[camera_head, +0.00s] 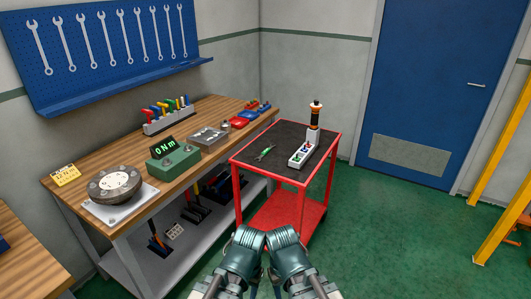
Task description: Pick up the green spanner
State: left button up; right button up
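The green spanner (265,153) lies flat on the dark top of the red cart (295,184), left of a white block. It is small in the view, with its green part pointing up and right. Nothing is touching it. My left gripper (253,290) and my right gripper (277,290) are close together at the bottom middle, well apart from the cart top. Their fingers are mostly hidden behind my own wrists, so their opening cannot be told.
On the cart stand a white block with coloured buttons (301,154) and an orange-black tool (315,115). Green floor right of the cart is clear.

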aim_at(267, 150)
jog(key=i+l, duration=0.25)
jog(key=i, duration=0.2)
jog(key=i+l+z, duration=0.1)
jog(key=i+l, duration=0.2)
jog(key=i, duration=0.15)
jog(key=i+l, duration=0.2)
jog(key=i, duration=0.25)
jog(key=i+l+z, duration=0.1)
jog(key=i+l, duration=0.15)
jog(key=i, duration=0.2)
jog(key=i+l, duration=0.2)
jog(key=i, duration=0.25)
